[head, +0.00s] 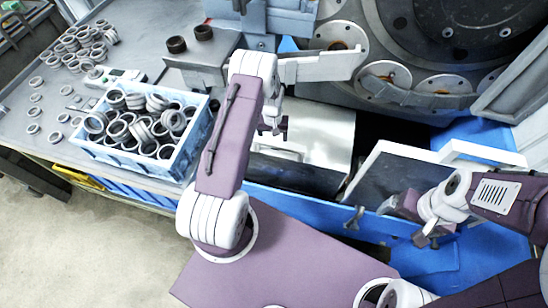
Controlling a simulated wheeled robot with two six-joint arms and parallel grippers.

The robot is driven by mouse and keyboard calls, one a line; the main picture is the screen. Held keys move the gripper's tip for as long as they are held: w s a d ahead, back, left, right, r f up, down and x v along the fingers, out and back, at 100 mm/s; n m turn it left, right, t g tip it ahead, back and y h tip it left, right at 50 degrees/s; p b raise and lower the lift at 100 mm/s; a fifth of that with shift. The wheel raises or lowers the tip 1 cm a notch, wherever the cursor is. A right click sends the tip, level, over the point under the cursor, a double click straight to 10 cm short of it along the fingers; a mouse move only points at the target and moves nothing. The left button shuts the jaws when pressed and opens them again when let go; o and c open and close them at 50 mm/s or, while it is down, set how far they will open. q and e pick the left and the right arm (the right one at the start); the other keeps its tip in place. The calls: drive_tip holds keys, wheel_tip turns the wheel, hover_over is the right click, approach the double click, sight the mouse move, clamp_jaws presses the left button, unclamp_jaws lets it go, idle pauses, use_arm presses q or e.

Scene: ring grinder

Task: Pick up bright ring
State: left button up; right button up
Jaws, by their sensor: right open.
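Several bright, light-grey rings (82,40) lie in a cluster at the back left of the grey table, with more scattered singly, such as one bright ring (55,137) nearer the front. A blue bin (125,168) on the table holds a heap of rings, some bright and some darker. My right gripper (388,229) is open and empty at the right, over the blue machine base, far from the rings. My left gripper (274,124) is mostly hidden behind its own purple arm link, right of the bin; its jaws cannot be made out.
Two dark rings (190,38) stand on a grey block (208,62) behind the bin. A small whitish device (115,78) sits behind the bin. The grinding machine (440,40) with its round disc fills the back right. A white-edged panel (400,165) stands near my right gripper.

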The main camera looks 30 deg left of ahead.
use_arm(q)
drive_tip(key=f, duration=0.3)
drive_tip(key=f+b, duration=0.1)
drive_tip(key=f, duration=0.5)
drive_tip(key=shift+w+d, duration=0.15)
drive_tip(key=shift+w, duration=0.1)
drive_tip(key=shift+r, duration=0.1)
drive_tip(key=shift+c, duration=0.2)
drive_tip(key=c, duration=1.5)
